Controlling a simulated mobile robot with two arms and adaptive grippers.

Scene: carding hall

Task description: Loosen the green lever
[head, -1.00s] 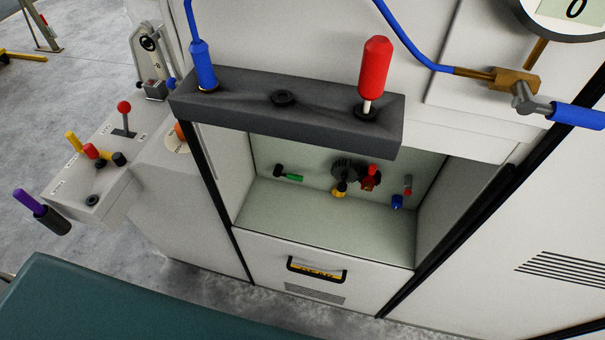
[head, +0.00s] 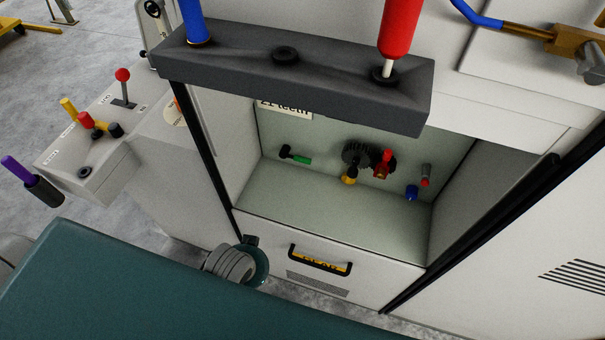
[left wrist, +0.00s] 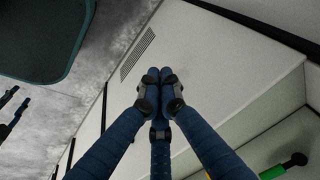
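The green lever (head: 303,160) is a short green grip with a black end, on the back wall of the recessed compartment (head: 330,205) in the head view. It lies nearly level, on the left of that wall. It also shows at the lower right corner of the left wrist view (left wrist: 272,172), partly cut off. My left gripper (left wrist: 158,76) has its blue fingers drawn together at the tips, with nothing seen between them. It is in front of the white panel, apart from the lever. My right gripper is in neither view.
A gear (head: 356,152), a yellow knob (head: 349,178), a red lever (head: 382,163) and a blue knob (head: 411,192) are right of the green lever. A dark bar (head: 300,82) overhangs the compartment. A drawer with a black handle (head: 320,262) is below.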

